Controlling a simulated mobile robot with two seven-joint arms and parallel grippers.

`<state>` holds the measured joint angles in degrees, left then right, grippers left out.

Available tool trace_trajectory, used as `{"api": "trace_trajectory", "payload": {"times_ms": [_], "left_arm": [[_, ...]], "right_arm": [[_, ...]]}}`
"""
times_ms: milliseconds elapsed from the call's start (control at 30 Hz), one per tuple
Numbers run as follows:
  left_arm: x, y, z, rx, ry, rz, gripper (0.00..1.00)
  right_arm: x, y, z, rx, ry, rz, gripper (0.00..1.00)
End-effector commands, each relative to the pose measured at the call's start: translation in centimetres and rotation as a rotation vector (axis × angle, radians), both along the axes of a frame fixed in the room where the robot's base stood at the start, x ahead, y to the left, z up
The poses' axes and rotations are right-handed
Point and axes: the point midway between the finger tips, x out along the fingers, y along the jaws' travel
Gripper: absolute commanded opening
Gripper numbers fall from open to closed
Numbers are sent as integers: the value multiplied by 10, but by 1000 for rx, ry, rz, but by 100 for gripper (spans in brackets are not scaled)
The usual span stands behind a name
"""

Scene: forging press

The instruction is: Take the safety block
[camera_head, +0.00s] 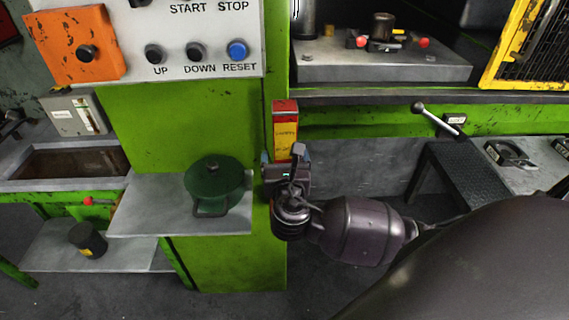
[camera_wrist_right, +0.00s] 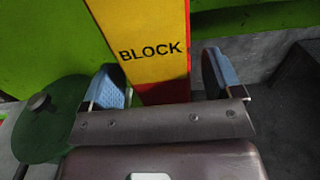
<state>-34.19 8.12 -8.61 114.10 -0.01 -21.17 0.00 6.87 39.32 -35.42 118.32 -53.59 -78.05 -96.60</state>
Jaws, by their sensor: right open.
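The safety block (camera_head: 285,132) is an upright bar, red at the top and yellow below, in front of the green press frame in the head view. In the right wrist view the safety block (camera_wrist_right: 152,48) shows yellow with the word BLOCK and a red lower part. My right gripper (camera_head: 283,160) is at the block's lower part. Its blue-padded fingers (camera_wrist_right: 165,78) are open, one on each side of the block, with a gap on the right side. The block's lower end is hidden behind the gripper. My left gripper is not in view.
A green lidded pot (camera_head: 214,180) stands on a grey shelf (camera_head: 140,205) just left of my right gripper. A control panel (camera_head: 180,25) with buttons is above. A lever (camera_head: 440,120) sticks out at the right, above a dark step (camera_head: 465,175).

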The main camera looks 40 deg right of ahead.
Motion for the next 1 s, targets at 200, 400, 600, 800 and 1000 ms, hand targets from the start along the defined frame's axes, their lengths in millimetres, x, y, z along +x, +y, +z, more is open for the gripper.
{"api": "trace_trajectory", "payload": {"times_ms": [200, 400, 600, 800, 1000], "left_arm": [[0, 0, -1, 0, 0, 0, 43], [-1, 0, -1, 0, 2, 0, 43], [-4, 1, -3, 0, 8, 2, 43], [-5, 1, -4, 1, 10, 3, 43], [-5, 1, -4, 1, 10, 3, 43]], "right_arm": [[16, -10, -1, 0, 1, 0, 85], [17, -11, -1, 1, 2, 0, 85], [17, -11, -1, 0, 2, 0, 61], [17, -11, -1, 0, 2, 0, 30], [17, -11, -1, 0, 2, 0, 0]]}}
